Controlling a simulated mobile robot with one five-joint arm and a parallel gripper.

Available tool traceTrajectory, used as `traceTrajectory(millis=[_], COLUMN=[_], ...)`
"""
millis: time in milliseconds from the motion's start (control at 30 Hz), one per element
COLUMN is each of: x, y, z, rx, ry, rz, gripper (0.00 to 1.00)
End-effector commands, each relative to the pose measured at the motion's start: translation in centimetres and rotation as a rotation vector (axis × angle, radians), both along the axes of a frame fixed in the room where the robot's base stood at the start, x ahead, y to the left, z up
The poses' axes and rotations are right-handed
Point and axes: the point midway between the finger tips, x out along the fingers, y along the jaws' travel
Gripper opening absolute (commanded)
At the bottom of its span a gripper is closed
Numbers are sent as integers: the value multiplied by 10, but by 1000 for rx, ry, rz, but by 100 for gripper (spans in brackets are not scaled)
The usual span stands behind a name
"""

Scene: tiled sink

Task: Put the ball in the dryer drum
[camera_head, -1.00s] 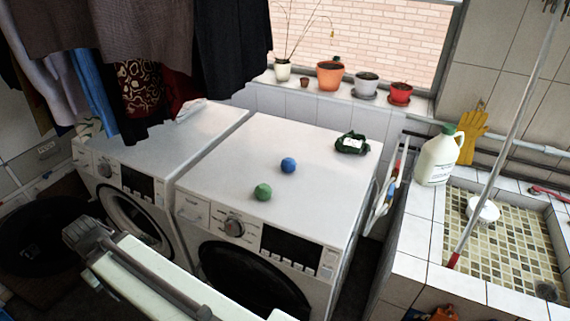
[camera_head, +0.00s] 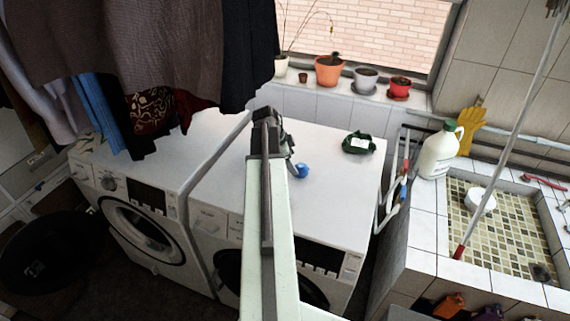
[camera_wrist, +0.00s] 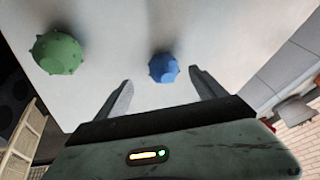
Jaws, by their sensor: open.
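A small blue knobbly ball (camera_head: 301,170) rests on the white top of the right machine (camera_head: 335,195). In the wrist view the blue ball (camera_wrist: 163,67) lies just ahead of and between the two fingertips. A green knobbly ball (camera_wrist: 58,52) lies to its left there; my arm hides it in the head view. My gripper (camera_wrist: 161,79) is open and empty above the machine top. The right machine's dark round door (camera_head: 228,272) is mostly hidden behind my arm. The left machine (camera_head: 137,220) has a round door that looks shut. I cannot tell which machine is the dryer.
Clothes (camera_head: 150,60) hang low over the left machine. A green packet (camera_head: 358,144) lies at the back of the right machine top. Potted plants (camera_head: 330,72) line the sill. A tiled sink (camera_head: 415,225) with a white jug (camera_head: 438,152) stands at right.

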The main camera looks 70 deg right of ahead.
Motion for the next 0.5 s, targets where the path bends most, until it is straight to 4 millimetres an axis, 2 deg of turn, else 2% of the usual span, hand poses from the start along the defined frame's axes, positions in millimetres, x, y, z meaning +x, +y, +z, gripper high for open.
traceTrajectory(millis=[33,167,367,500], x=[-7,-7,-8,-7], y=[-4,-5,-11,-12], z=[1,-3,-27,-26], rx=[-6,-9,-8,-7], ry=[-2,-4,-4,-4], rz=[-22,-27,-19,-14], gripper=[80,80,80,80])
